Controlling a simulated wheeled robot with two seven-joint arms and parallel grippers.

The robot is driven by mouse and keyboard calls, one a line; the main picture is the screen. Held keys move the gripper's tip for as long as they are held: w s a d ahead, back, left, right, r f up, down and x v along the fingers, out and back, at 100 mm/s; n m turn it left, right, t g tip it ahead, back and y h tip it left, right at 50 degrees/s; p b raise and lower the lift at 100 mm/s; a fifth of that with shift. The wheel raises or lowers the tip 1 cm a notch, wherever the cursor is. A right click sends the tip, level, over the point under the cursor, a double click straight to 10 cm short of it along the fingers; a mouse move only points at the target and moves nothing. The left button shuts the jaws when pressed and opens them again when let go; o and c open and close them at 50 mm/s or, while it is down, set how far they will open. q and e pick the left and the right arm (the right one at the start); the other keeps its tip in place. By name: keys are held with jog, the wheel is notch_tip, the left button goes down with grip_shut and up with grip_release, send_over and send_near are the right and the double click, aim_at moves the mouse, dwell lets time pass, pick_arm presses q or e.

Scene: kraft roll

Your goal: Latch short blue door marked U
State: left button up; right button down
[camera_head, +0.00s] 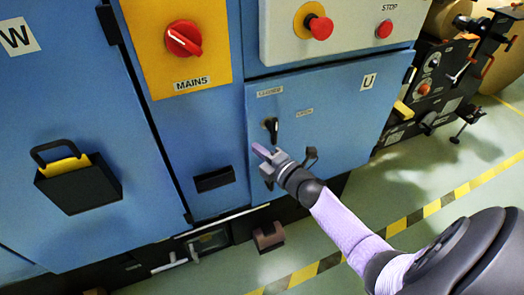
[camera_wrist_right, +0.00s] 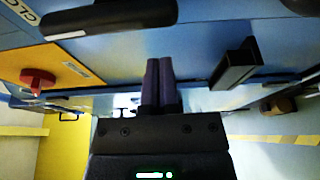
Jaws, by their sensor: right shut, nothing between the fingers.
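The short blue door (camera_head: 340,120) bears a white U label and sits below the grey control panel. It looks flush or nearly so; I cannot tell if a small gap remains. A black latch handle (camera_head: 271,128) is on its left part, pointing roughly down, below the CLOSED label (camera_head: 270,91) and left of the OPEN label (camera_head: 304,112). The handle also shows large in the right wrist view (camera_wrist_right: 110,17). My right gripper (camera_head: 262,153) is shut and empty, just below the handle, apart from it; its purple fingers show in the wrist view (camera_wrist_right: 158,80). My left gripper is out of view.
A black pull (camera_head: 311,155) juts from the door right of my gripper; it shows in the wrist view (camera_wrist_right: 237,65). The yellow MAINS panel (camera_head: 182,60) with a red switch is up left. A tall blue W door (camera_head: 60,110) is far left. Floor at right is open.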

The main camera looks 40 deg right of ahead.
jog(key=s+p, duration=0.3)
jog(key=s, duration=0.7)
jog(key=s+a+f+m+g+h+p, duration=0.1)
jog(key=s+f+m+g+h, duration=0.1)
jog(key=s+f+m+g, duration=0.45)
jog(key=s+a+f+m+g+h+p, duration=0.15)
jog(key=s+f+m, duration=0.25)
jog(key=s+f, duration=0.5)
pick_arm(q)
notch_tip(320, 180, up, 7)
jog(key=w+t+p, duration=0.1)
jog(key=p, duration=0.1)
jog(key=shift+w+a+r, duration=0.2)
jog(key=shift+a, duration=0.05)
pick_arm(e)
jog(key=s+a+f+m+g, duration=0.2)
jog(key=s+f+g, duration=0.1)
jog(key=s, duration=0.4)
jog(key=s+a+f+m+g, duration=0.1)
jog(key=s+f+m+g, duration=0.1)
jog(key=s, duration=0.6)
jog(key=s+a+f+m+g, duration=0.2)
jog(key=s+f+g, duration=0.2)
jog(key=s, duration=0.3)
jog(key=shift+s+a+g+y, duration=0.25)
jog(key=shift+g+y, duration=0.2)
jog(key=shift+g, duration=0.25)
